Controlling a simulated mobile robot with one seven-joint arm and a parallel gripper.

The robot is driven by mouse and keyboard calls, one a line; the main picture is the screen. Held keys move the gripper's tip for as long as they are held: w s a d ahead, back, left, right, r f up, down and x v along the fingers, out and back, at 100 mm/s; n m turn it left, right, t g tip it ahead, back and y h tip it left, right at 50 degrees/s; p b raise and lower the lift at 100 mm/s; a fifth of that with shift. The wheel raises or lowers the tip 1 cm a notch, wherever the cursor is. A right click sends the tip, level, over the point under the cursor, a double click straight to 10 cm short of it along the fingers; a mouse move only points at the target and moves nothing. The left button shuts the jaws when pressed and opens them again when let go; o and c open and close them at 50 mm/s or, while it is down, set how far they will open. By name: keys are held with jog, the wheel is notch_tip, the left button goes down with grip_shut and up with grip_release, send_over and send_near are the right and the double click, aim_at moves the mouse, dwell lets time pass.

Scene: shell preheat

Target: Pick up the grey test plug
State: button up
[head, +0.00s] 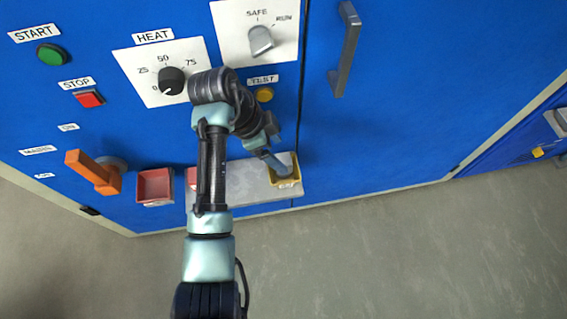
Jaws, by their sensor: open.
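I cannot clearly make out the grey test plug in the head view. A small yellow tray (296,170) sits at the right end of a grey shelf on the blue cabinet front. My gripper (278,165) reaches down to this tray, with its blue-grey fingertips at or over the inside. The gripper is open. The fingers and wrist cover part of the tray, so whatever lies in it is hidden or too small to tell.
The grey shelf (243,185) is partly behind my arm. A red tray (155,186) and an orange lever (92,172) are to its left. The HEAT knob (172,80), yellow TEST button (264,95) and grey SAFE/RUN switch (261,40) are above. A door handle (346,48) stands out at upper right.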

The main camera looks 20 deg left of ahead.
aim_at(282, 159)
jog(key=b+x, duration=0.1)
jog(key=x, duration=0.4)
jog(key=shift+s+a+f, duration=0.1)
jog(key=shift+s+f, duration=0.05)
jog(key=shift+f, duration=0.05)
grip_shut()
